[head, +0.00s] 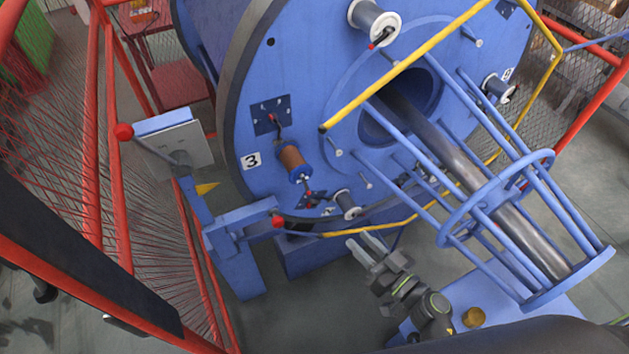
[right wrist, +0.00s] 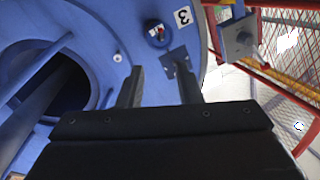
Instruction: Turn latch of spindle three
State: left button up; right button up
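Beside the "3" label (head: 252,161) on the blue disc (head: 235,120), a copper-coloured spool (head: 293,162) is mounted between two dark brackets. A small red-tipped latch part (head: 273,121) shows at the upper bracket and another (head: 308,194) at the lower one. My right gripper (head: 368,243) is open and empty, below and right of that spool and apart from it. In the right wrist view, the fingers of the gripper (right wrist: 160,88) point at the disc, with the "3" label (right wrist: 184,17) and a round spool end (right wrist: 158,33) ahead. My left gripper is not in view.
A yellow rail (head: 405,65) crosses in front of the disc. Blue rods and a ring (head: 495,200) surround the shaft at right. A grey box (head: 175,145) and red mesh fence (head: 110,150) stand at left. A white-ended spool (head: 375,22) is at the top.

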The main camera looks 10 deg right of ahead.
aim_at(305, 184)
jog(key=x, duration=1.7)
jog(key=shift+p, duration=0.4)
grip_shut()
